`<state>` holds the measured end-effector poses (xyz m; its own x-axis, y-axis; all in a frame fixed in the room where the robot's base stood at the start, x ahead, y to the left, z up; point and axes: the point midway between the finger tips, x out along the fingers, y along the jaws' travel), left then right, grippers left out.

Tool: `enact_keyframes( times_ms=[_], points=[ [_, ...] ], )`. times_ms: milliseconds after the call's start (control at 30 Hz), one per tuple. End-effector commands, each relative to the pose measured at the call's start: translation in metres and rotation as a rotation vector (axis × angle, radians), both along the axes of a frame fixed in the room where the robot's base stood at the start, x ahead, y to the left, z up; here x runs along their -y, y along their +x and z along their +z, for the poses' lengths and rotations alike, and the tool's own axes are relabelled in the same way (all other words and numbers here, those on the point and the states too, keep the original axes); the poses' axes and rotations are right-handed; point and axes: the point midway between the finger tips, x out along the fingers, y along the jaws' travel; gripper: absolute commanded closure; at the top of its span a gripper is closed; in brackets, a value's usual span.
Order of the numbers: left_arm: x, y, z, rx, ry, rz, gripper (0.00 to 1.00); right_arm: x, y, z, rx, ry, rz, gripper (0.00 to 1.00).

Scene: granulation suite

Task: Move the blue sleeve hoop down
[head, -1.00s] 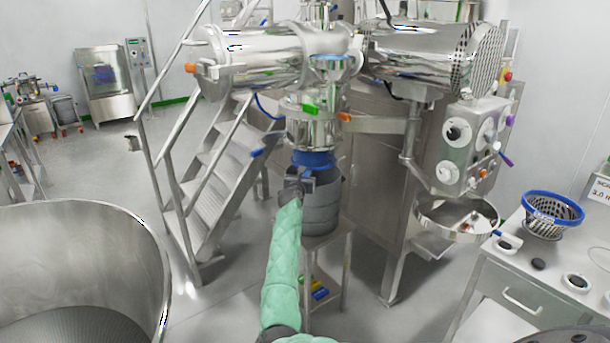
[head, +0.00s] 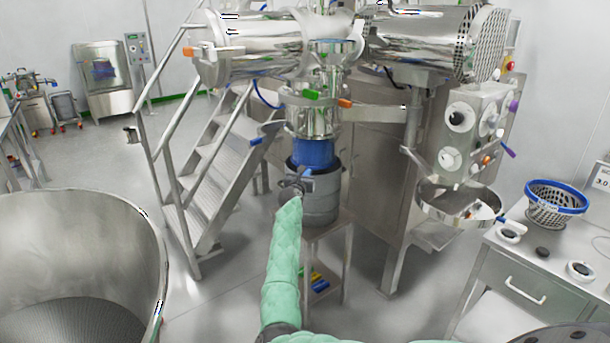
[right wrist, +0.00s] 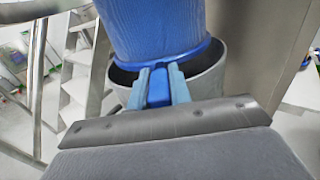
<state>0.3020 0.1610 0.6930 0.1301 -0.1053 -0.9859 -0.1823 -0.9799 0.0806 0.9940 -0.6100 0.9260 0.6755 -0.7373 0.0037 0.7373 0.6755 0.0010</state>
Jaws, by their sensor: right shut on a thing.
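The blue sleeve (head: 315,152) hangs below the steel outlet (head: 313,120) of the machine. Its lower end is at the mouth of a grey drum (head: 322,205). In the right wrist view, the blue sleeve hoop (right wrist: 200,53) rims the sleeve's lower end, just inside or at the drum's rim; how deep, I cannot tell. My right gripper (head: 301,181) is at the near side of the drum's mouth. In the right wrist view its fingers (right wrist: 158,86) are shut on the hoop's blue tab. The hoop's far side is hidden by the sleeve. My left gripper is not in view.
The drum stands on a small steel stand (head: 325,240). Metal steps (head: 215,160) are at its left, and a steel cabinet (head: 375,190) is behind and right. A large steel bowl (head: 75,240) is at lower left. A bench (head: 530,290) with a blue-rimmed basket (head: 556,205) is at right.

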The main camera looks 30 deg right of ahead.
Motion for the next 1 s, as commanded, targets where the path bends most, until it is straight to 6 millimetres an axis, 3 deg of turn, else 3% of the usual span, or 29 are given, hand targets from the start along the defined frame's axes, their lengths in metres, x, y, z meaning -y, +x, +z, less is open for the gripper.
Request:
enact_keyframes(
  times_ms=[100,133,233,567,1000],
  points=[
    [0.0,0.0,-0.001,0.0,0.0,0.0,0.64,-0.001,-0.001,-0.006,-0.005,0.004,0.0,1.0],
    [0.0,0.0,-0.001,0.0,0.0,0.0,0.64,-0.001,-0.001,-0.007,-0.005,0.004,0.0,0.76],
    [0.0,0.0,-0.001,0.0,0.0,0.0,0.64,-0.001,-0.001,-0.006,-0.005,0.004,0.0,0.58],
    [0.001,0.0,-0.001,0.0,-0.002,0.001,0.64,-0.003,-0.002,-0.003,-0.003,0.002,0.0,0.58],
    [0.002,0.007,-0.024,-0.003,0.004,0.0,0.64,-0.046,-0.042,-0.006,-0.005,0.004,0.0,0.58]
  ],
)
